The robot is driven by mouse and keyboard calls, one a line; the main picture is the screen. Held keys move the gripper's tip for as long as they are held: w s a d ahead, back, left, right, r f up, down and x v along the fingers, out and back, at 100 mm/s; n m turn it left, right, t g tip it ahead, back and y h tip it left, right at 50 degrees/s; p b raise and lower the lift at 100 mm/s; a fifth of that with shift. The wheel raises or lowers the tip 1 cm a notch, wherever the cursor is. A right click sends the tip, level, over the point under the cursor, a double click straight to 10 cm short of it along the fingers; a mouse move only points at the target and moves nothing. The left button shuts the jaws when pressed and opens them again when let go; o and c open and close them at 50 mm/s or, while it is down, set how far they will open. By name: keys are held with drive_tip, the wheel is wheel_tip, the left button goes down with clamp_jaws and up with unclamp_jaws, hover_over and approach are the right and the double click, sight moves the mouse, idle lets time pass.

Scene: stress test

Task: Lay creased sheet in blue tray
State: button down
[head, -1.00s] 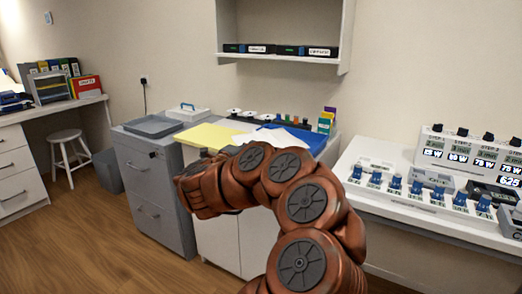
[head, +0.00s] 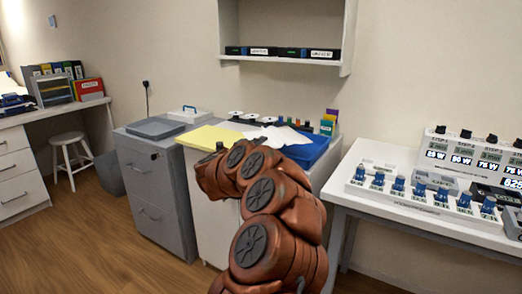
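The blue tray (head: 312,148) is on the white cabinet top in the middle of the head view, partly behind my arm. White creased paper (head: 280,134) shows at the tray's left and back part. I cannot tell whether it is one sheet or more, or whether it lies wholly inside the tray. My arm rises from the bottom and bends left in front of the cabinet.
A yellow sheet or folder (head: 211,137) lies left of the paper. A grey drawer cabinet (head: 150,180) is on the left; a table with blue-knobbed devices (head: 420,195) is on the right.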

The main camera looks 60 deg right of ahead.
drive_tip(key=shift+f, duration=1.15)
drive_tip(key=shift+f+b, duration=0.65)
drive_tip(key=shift+b, duration=0.05)
drive_tip(key=c, duration=1.3)
unclamp_jaws()
drive_tip(key=shift+r, duration=0.15)
drive_tip(key=a, duration=0.4)
drive_tip(key=a+p, duration=0.1)
drive_tip(key=a, duration=0.3)
drive_tip(key=a+r+p, duration=0.1)
drive_tip(key=a, duration=0.3)
drive_tip(key=shift+s, duration=0.25)
